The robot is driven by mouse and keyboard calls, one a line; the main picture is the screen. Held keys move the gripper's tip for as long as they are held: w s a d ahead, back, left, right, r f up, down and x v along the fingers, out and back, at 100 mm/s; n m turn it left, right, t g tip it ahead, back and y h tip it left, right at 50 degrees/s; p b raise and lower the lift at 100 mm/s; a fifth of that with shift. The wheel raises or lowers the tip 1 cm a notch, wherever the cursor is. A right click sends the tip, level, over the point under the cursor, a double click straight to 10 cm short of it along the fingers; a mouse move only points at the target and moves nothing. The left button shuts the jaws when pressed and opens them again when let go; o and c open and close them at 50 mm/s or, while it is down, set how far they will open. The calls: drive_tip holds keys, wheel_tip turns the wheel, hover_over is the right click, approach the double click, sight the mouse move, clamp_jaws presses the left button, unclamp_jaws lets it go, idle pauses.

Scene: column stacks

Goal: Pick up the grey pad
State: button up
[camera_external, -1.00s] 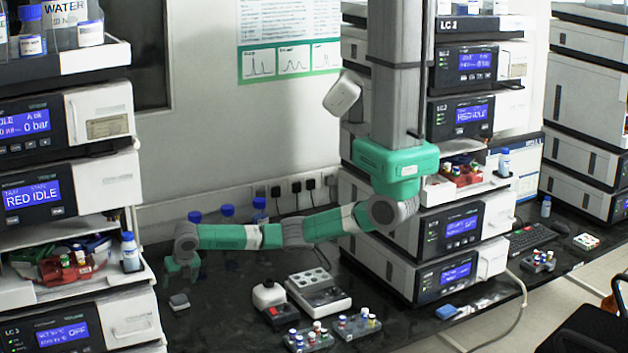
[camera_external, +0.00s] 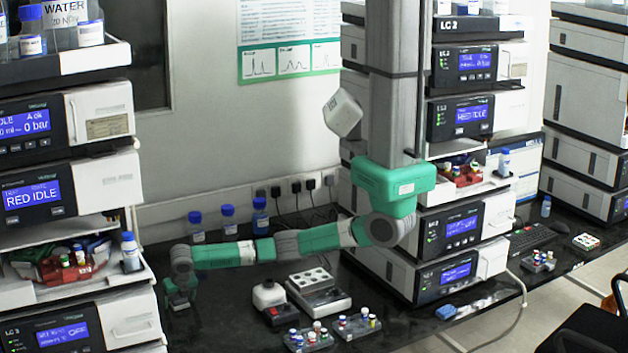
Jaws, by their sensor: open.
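The small grey pad (camera_external: 180,304) lies on the dark bench at the left, next to the left instrument stack. It is largely hidden by my gripper. My gripper (camera_external: 180,302) points down directly over the pad, with its fingers low near the bench on either side of it. The jaws are open. I cannot tell whether the fingers touch the pad.
Several blue-capped bottles (camera_external: 229,220) stand behind my arm. A white-topped mixer (camera_external: 268,296), a grey block with wells (camera_external: 318,290) and vial racks (camera_external: 357,326) stand to the right. The left instrument stack (camera_external: 85,320) is close to my gripper. A blue pad (camera_external: 446,312) lies farther right.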

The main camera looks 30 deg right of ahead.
drive_tip(key=shift+r, duration=0.1)
drive_tip(key=c, duration=1.1)
drive_tip(key=shift+r+p, duration=0.4)
drive_tip(key=shift+r, duration=0.1)
drive_tip(key=p+v, duration=0.2)
drive_tip(key=v, duration=0.1)
drive_tip(key=shift+w+r, duration=0.1)
drive_tip(key=shift+w, duration=0.15)
drive_tip(key=s+d+p, duration=0.2)
drive_tip(key=s, duration=0.2)
drive_tip(key=s+d+p, duration=0.1)
drive_tip(key=s, duration=0.3)
drive_tip(key=s+d+r+p, duration=0.1)
drive_tip(key=s+d+p, duration=0.1)
drive_tip(key=s, duration=0.3)
drive_tip(key=shift+d+p, duration=0.35)
drive_tip(key=shift+s+d, duration=0.2)
drive_tip(key=shift+s, duration=0.35)
drive_tip(key=o, duration=0.5)
drive_tip(key=c, duration=0.4)
